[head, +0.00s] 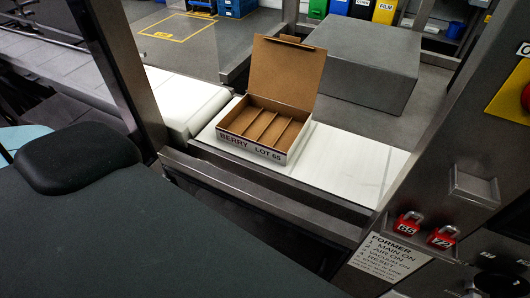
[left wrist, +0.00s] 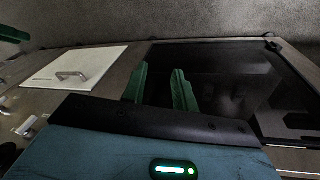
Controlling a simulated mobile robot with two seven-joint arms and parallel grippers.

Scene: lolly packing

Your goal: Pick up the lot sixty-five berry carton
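The berry carton (head: 250,147) stands upright in the middle of the head view on a white conveyor belt (head: 345,168). Its white front reads "BERRY LOT 65". Its brown lid (head: 288,72) stands open at the back, and dividers split the inside into several long compartments that look empty. Neither gripper shows in the head view. In the left wrist view my left gripper (left wrist: 160,72) has two green fingers apart with a dark gap between them and nothing held. The carton is not in that view. My right gripper cannot be made out.
Metal posts and a rail (head: 270,188) frame the belt. A grey box-shaped housing (head: 360,62) stands behind the carton. A control panel with red padlocks (head: 408,223) is at right. The left wrist view shows a white panel with a handle (left wrist: 75,65).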

